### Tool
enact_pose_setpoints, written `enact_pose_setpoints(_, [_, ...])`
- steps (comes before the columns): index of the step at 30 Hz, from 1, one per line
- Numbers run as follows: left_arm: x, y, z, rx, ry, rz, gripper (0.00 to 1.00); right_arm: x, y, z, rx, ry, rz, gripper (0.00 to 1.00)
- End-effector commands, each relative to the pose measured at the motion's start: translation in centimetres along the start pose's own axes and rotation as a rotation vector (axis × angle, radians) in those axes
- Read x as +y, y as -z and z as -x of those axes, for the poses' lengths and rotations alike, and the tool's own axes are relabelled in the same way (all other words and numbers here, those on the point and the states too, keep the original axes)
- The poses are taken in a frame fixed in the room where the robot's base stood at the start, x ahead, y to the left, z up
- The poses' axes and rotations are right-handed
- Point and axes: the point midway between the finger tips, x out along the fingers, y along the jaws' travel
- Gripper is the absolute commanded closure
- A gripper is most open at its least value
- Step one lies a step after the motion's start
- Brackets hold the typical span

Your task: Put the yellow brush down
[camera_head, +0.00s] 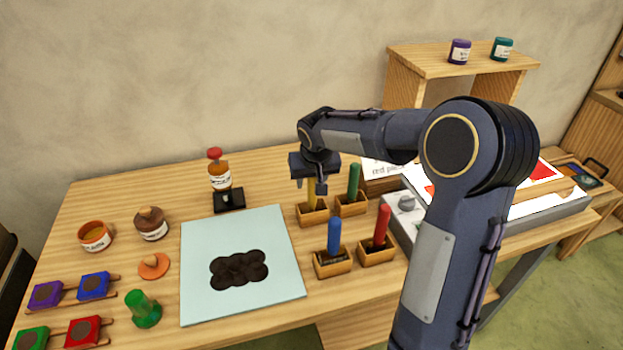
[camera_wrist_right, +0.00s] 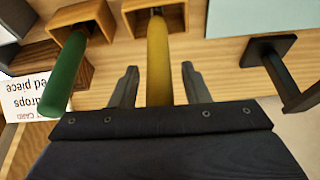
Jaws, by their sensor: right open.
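The yellow brush (camera_head: 311,190) stands upright in a small wooden holder (camera_head: 313,215) near the middle of the table. In the right wrist view, the yellow brush (camera_wrist_right: 158,60) has its lower end inside the holder (camera_wrist_right: 181,17). My right gripper (camera_head: 312,184) is above the holder, at the brush's upper end. In the right wrist view, my right gripper (camera_wrist_right: 159,80) is open, with one finger on each side of the yellow handle and a visible gap to both. The handle's top is hidden behind the gripper body. My left gripper is not in view.
Holders with a green brush (camera_head: 353,180), a blue brush (camera_head: 334,236) and a red brush (camera_head: 382,226) stand close by. A pale blue sheet (camera_head: 200,290) with a dark blotch lies to the left.

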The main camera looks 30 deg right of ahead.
Motion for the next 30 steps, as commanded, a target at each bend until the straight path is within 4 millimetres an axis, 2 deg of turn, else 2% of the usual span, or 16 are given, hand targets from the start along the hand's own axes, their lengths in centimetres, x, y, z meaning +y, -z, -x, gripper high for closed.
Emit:
enact_pose_setpoints(5, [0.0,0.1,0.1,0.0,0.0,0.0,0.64,0.0,0.2,1.9,0.005,0.001,-0.001,0.58])
enact_pose_setpoints(12, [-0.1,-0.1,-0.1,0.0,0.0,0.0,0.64,-0.1,0.2,7.1,0.006,0.003,0.0,0.58])
enact_pose_setpoints(18, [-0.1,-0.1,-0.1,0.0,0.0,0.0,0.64,0.0,0.1,10.6,0.003,0.001,0.0,0.58])
enact_pose_setpoints(22, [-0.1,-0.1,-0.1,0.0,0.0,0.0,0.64,0.0,0.1,11.8,0.002,0.001,-0.001,0.58])
enact_pose_setpoints(27, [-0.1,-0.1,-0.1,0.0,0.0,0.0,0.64,0.1,-0.1,12.3,-0.001,0.003,0.0,0.58])
enact_pose_setpoints(30, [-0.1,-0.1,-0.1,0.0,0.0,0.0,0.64,0.4,-1.8,13.0,-0.006,0.035,0.005,0.58])
